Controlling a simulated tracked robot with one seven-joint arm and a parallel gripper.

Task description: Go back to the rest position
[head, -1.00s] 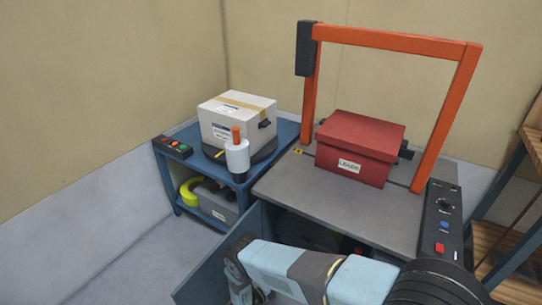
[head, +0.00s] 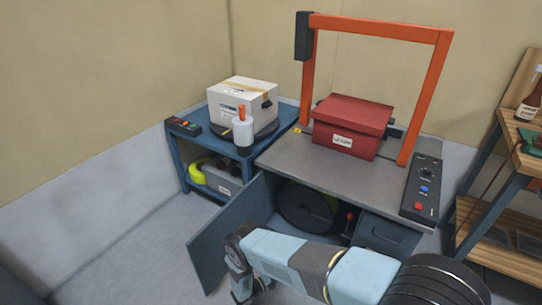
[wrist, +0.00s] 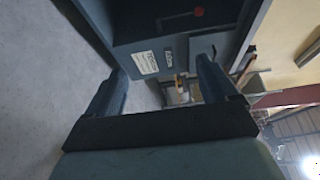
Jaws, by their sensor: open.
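My gripper (wrist: 162,92) is open and empty in the wrist view, its two fingers apart with the floor and a dark cabinet beyond them. In the head view my blue-grey arm reaches across the lower middle. Its end hangs low at the open cabinet door, and I cannot make out the fingertips there. The strapping machine (head: 285,152) has a grey top and an orange arch (head: 380,26). A red lidded box (head: 350,125) with a white label sits on the top under the arch.
The cabinet door (head: 228,232) stands open near my arm, showing a dark reel (head: 306,208) inside. A blue cart (head: 190,150) at left holds a taped white box (head: 243,100) and a white roll (head: 243,134). Wooden shelving (head: 510,178) stands at right. Floor at lower left is clear.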

